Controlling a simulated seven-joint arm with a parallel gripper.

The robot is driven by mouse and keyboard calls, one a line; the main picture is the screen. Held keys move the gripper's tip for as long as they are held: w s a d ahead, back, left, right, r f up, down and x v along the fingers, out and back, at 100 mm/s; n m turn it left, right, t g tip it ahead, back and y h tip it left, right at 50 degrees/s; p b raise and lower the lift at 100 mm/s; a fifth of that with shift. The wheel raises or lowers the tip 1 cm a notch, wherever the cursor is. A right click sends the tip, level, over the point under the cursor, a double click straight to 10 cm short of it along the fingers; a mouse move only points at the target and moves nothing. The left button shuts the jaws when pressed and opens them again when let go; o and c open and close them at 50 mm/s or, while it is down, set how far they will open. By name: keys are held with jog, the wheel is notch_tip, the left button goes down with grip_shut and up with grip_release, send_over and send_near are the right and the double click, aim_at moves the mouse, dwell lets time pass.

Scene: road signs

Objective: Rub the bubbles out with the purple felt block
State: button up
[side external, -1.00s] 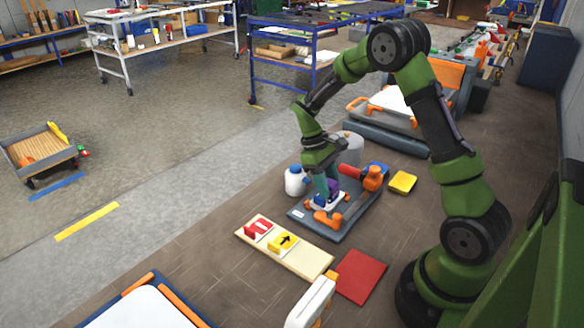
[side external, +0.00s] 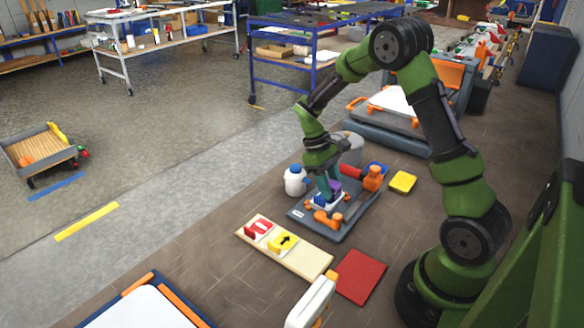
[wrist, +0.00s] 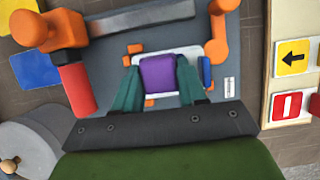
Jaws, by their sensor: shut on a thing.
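My gripper (wrist: 158,85) is shut on the purple felt block (wrist: 158,73), with one green finger on each side of it. In the wrist view the block is over a white plate (wrist: 191,50) on the grey base (wrist: 215,63). The plate shows past the block's edges, and orange clips sit around it. In the side external view the purple block (side external: 334,187) is partly hidden by the fingers. It is low at the plate; I cannot tell whether it touches. Any bubbles are too small to see or are hidden under the block.
A white bottle with a blue cap (side external: 295,181) is left of the base. A pale board (side external: 305,254) holds red and yellow signs. A yellow pad (side external: 403,182) and red sheet (side external: 361,277) lie nearby.

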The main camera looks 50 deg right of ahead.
jog(key=shift+w, duration=0.15)
jog(key=shift+r, duration=2.5)
